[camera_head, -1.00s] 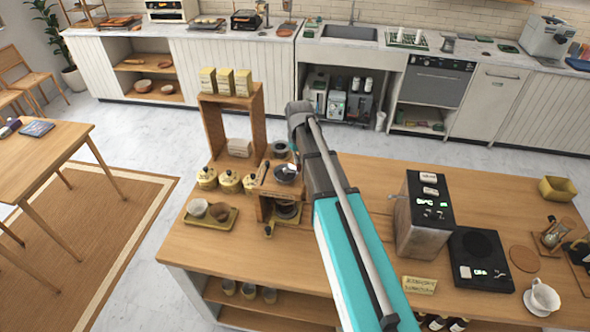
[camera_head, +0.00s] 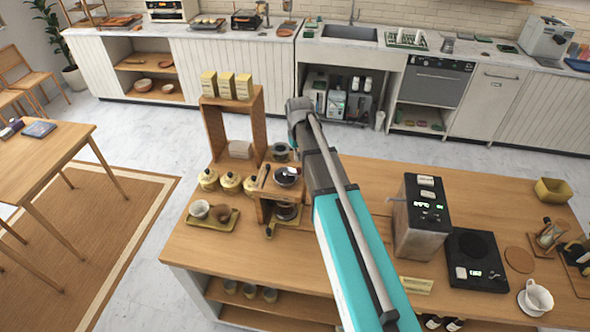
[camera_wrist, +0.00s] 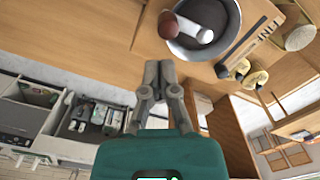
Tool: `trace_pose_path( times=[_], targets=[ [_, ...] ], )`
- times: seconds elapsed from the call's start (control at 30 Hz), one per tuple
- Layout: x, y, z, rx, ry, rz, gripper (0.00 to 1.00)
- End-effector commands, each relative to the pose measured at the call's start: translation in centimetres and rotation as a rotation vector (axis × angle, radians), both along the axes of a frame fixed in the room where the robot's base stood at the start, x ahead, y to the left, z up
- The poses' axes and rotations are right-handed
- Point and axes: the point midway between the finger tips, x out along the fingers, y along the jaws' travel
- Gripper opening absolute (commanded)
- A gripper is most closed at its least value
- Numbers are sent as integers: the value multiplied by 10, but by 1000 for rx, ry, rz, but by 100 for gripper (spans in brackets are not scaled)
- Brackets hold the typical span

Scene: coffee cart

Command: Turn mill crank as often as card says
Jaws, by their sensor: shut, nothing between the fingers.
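The coffee mill, with a wooden body and a grey bowl on top (camera_head: 287,176), stands on the wooden cart left of my arm. In the wrist view the bowl (camera_wrist: 228,48) is at the top, with a pale crank piece (camera_wrist: 199,33) over it and a reddish-brown knob (camera_wrist: 167,25). My gripper (camera_wrist: 159,66) is shut and empty, below and left of the bowl in that view, apart from the knob. The head view hides its fingers behind my arm. A small tan card (camera_head: 416,284) lies at the cart's front; its writing is not legible.
A wooden shelf (camera_head: 257,128) with yellow boxes stands behind the mill. Yellow-lidded jars (camera_head: 229,183) and a tray with cups (camera_head: 205,228) are left of it. A boxy machine (camera_head: 421,232) and black scale (camera_head: 475,263) are to the right.

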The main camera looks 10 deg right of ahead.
Motion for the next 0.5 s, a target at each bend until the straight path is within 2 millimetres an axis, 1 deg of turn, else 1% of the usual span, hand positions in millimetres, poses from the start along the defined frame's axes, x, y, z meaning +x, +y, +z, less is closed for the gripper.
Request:
trace_pose_path(
  times=[0.03, 0.5],
  targets=[
    [0, 0, 6, 0, 0, 0, 0],
    [0, 0, 32, 0, 0, 0, 0]
  ],
)
